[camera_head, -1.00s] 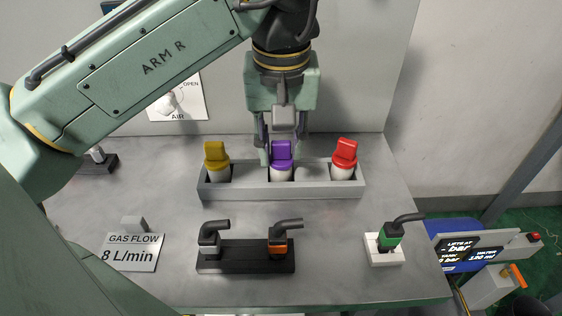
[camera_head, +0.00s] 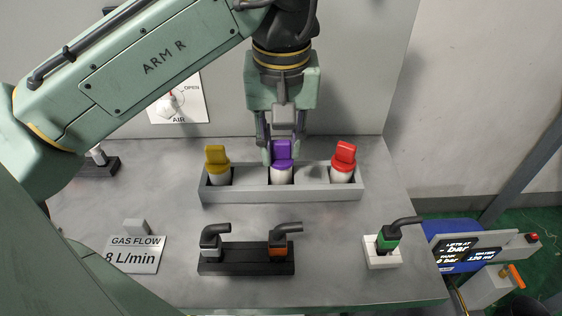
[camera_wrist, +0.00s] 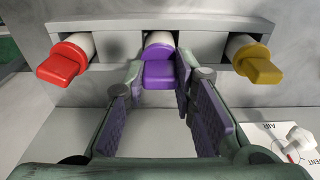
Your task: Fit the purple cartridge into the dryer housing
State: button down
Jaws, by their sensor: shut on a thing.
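The purple cartridge (camera_head: 281,156) stands in the middle slot of a grey rack, its white body partly below the rim. My gripper (camera_head: 282,143) reaches down from behind and is shut on its purple cap. In the wrist view the cap (camera_wrist: 159,73) sits between my fingertips (camera_wrist: 158,88), and the white body goes into the rack. I cannot make out with certainty which thing is the dryer housing.
The rack (camera_head: 245,194) also holds a yellow cartridge (camera_head: 217,160) at left and a red one (camera_head: 344,158) at right. In front are a black block (camera_head: 246,264) with two elbow fittings, a white block with a green-collared fitting (camera_head: 388,240) and a gas flow plate (camera_head: 135,259).

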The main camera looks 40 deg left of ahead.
jog(key=shift+r+p, duration=2.9)
jog(key=shift+r, duration=0.45)
jog(key=shift+r+p, duration=0.6)
jog(key=shift+f, duration=0.15)
